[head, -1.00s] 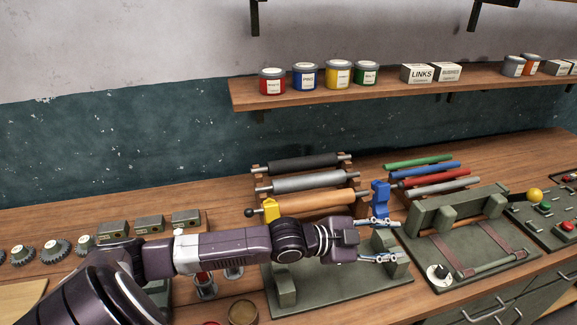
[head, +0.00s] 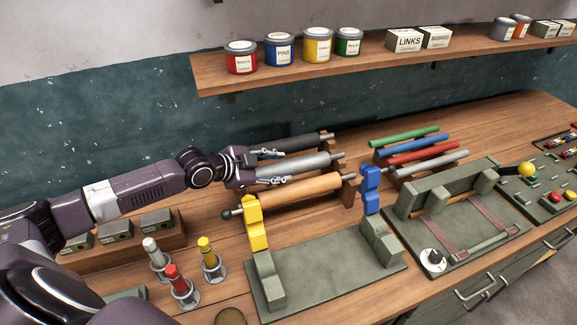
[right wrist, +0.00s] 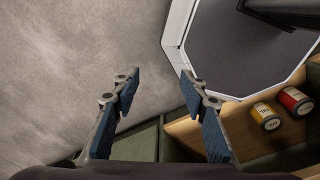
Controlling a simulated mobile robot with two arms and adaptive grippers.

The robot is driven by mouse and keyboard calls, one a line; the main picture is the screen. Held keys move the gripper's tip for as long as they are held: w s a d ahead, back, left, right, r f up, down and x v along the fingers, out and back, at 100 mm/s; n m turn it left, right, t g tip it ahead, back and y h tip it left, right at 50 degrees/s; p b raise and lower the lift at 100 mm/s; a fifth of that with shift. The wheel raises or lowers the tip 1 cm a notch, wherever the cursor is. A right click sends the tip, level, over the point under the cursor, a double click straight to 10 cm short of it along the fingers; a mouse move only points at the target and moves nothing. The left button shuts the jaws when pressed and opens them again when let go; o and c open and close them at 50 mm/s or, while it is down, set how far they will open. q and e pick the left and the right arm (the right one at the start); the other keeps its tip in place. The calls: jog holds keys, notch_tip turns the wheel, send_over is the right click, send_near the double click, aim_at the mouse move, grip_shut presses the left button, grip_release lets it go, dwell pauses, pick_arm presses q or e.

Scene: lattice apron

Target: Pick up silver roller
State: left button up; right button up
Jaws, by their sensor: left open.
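The silver roller (head: 300,164) lies on a wooden rack at the back of the bench in the head view, between a black roller (head: 296,143) behind it and an orange-brown roller (head: 295,193) in front. My left gripper (head: 276,168) is open at the silver roller's left end, with one finger toward the black roller and one near the orange-brown roller. The silver roller's left end is hidden by the gripper, and I cannot tell if they touch. My right gripper (right wrist: 158,95) is open and empty in the right wrist view, away from the rollers.
A green stand (head: 325,273) with a yellow clamp (head: 255,222) and a blue clamp (head: 371,190) stands in front of the rack. Thin coloured rods (head: 404,138) lie to the right. A shelf with paint cans (head: 241,58) hangs above.

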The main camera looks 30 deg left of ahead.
aim_at(291, 165)
pick_arm(q)
jog(key=shift+w+d+f+p, duration=0.15)
jog(key=shift+w+d+p, duration=0.15)
jog(key=shift+w+p, duration=0.15)
jog(key=p+x, duration=0.1)
jog(key=x, duration=0.3)
jog(key=shift+a+f+p, duration=0.15)
jog(key=shift+a+p, duration=0.05)
jog(key=shift+p, duration=0.1)
jog(key=shift+w+d+f, duration=0.1)
jog(key=shift+w+f, duration=0.05)
pick_arm(e)
jog(key=r, duration=0.1)
jog(key=w+a+r, duration=0.1)
jog(key=shift+w+a+r, duration=0.15)
jog(key=shift+r, duration=0.15)
pick_arm(q)
jog(key=shift+c, duration=0.6)
grip_shut()
pick_arm(e)
jog(key=shift+d, duration=0.45)
pick_arm(q)
jog(key=shift+r, duration=0.25)
